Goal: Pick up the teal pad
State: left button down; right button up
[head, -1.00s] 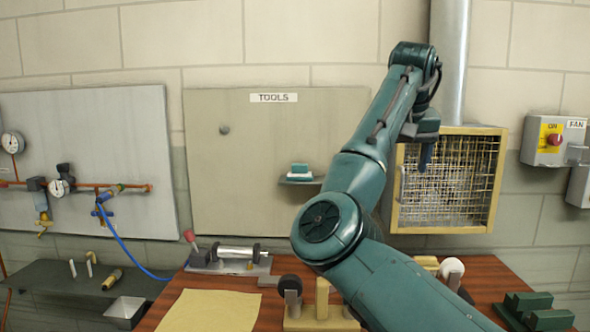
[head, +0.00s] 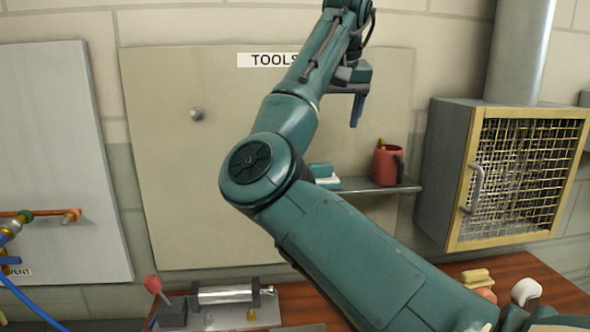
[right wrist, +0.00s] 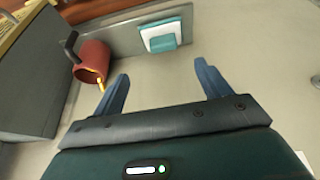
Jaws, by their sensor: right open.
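The teal pad (head: 321,170) lies with a white layer on a small grey shelf (head: 370,190) on the tools panel, partly hidden behind my right arm in the head view. In the right wrist view the teal pad (right wrist: 162,41) with its white edge shows beyond the gap between my fingers. My right gripper (head: 356,108) is above and to the right of the pad in the head view. In the right wrist view the gripper (right wrist: 162,72) is open and empty, its blue fingers apart. My left gripper is not in view.
A red mug (head: 388,165) stands on the shelf to the right of the pad; it also shows in the right wrist view (right wrist: 91,62). A mesh-fronted box (head: 445,180) with a handle is further right. A workbench (head: 555,290) lies below.

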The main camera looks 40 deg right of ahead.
send_over(320, 163)
jog(key=s, duration=0.3)
jog(key=f, duration=0.6)
jog(key=shift+w+a+f, duration=0.1)
jog(key=shift+a+f, duration=0.05)
jog(key=shift+a, duration=0.25)
jog(key=shift+w+p+x, duration=0.2)
jog(key=shift+p+x, duration=0.3)
jog(key=shift+x, duration=1)
jog(key=shift+w+p+x, duration=0.2)
jog(key=shift+p+x, duration=0.25)
jog(key=shift+x, duration=1.1)
jog(key=shift+a, duration=0.15)
jog(key=shift+c, duration=0.2)
jog(key=c, duration=0.6)
jog(key=shift+o, duration=0.2)
jog(key=shift+r, duration=0.3)
